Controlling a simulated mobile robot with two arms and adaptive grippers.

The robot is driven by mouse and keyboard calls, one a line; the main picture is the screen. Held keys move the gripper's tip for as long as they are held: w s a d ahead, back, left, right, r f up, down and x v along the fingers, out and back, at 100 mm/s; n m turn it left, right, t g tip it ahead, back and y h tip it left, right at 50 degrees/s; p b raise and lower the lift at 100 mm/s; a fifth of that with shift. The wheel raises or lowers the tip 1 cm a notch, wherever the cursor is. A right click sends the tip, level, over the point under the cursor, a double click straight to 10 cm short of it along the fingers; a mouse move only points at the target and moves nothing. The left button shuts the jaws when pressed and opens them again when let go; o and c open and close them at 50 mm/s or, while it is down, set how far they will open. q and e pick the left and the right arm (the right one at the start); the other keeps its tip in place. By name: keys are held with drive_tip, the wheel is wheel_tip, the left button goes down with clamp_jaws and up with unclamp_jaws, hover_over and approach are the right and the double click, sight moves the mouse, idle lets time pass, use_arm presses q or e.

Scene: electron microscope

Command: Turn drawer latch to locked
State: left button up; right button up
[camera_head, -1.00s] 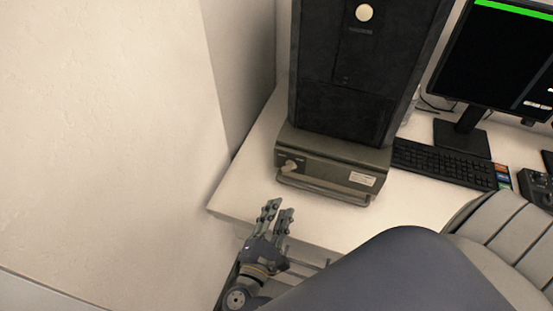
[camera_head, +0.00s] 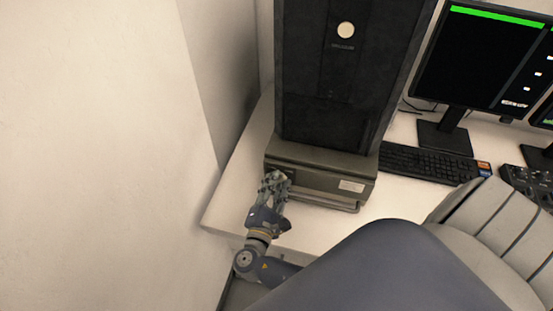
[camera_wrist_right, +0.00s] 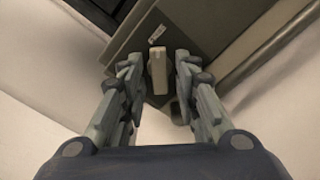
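The drawer (camera_head: 325,178) is the grey-brown front of the low unit under the black microscope column. Its bar handle (camera_head: 325,202) runs along the lower front. My right gripper (camera_head: 273,180) is at the left end of the drawer front and hides the latch in the head view. In the right wrist view the latch (camera_wrist_right: 158,68) is a pale upright block. It shows between the open fingertips of my right gripper (camera_wrist_right: 157,66), with gaps on both sides. A small label (camera_wrist_right: 157,33) sits beyond it. My left gripper is not in view.
The black microscope column (camera_head: 345,85) stands on the drawer unit. A keyboard (camera_head: 425,163) and monitor (camera_head: 480,60) are to the right. A grey chair (camera_head: 500,235) stands at the front right. The white tabletop (camera_head: 235,190) is clear at the left, beside a wall.

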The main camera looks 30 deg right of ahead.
drive_tip(key=shift+w, duration=0.1)
drive_tip(key=c, duration=0.5)
clamp_jaws()
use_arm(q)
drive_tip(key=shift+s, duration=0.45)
